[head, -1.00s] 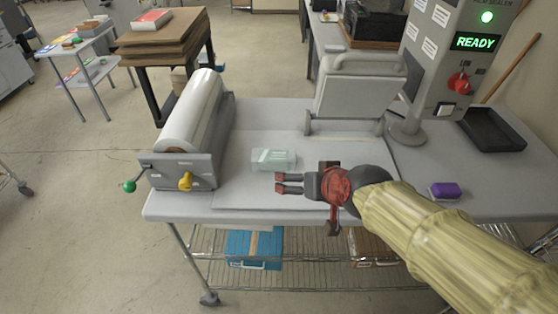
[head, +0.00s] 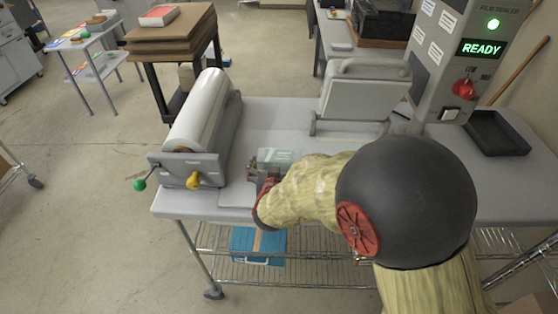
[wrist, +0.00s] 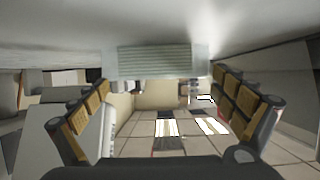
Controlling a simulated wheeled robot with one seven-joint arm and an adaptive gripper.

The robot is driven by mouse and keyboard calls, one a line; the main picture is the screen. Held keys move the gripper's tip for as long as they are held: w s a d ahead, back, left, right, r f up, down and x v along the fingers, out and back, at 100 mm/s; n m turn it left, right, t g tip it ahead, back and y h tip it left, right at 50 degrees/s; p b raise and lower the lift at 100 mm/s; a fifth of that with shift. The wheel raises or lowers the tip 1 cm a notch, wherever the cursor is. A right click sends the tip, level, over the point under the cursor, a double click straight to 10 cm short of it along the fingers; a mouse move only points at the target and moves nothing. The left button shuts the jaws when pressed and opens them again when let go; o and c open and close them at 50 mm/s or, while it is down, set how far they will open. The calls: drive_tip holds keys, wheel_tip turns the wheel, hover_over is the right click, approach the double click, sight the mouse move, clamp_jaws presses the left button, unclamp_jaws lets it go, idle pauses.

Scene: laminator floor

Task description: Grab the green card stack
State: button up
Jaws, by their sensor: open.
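The green card stack (head: 277,155) is a pale green, glassy-looking block lying on the grey table, right of the film roll. In the wrist view the stack (wrist: 155,61) shows its layered edge, top centre, against the pale tabletop that fills the top of the picture. My gripper (head: 263,172) is at the near side of the stack, partly hidden behind my own arm. In the wrist view my gripper (wrist: 160,86) is open, its two padded fingers apart with the stack ahead between their tips. I cannot tell whether either finger touches it.
The film roller (head: 200,112), with green and yellow knobs, stands close left of the stack. A grey hinged machine (head: 361,95) stands behind right, beside the READY control post (head: 455,60). A black tray (head: 497,133) lies far right. A blue box (head: 257,243) sits on the shelf below.

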sight(279, 157)
drive_tip(key=x, duration=0.5)
drive_tip(key=shift+w+d+b, duration=0.35)
drive_tip(key=shift+w+b, duration=0.05)
drive_tip(key=shift+c, duration=1.4)
drive_tip(key=shift+s, duration=0.1)
drive_tip(key=c, duration=1)
drive_tip(key=shift+c, duration=0.7)
drive_tip(key=shift+r, duration=0.15)
drive_tip(key=shift+c, duration=0.3)
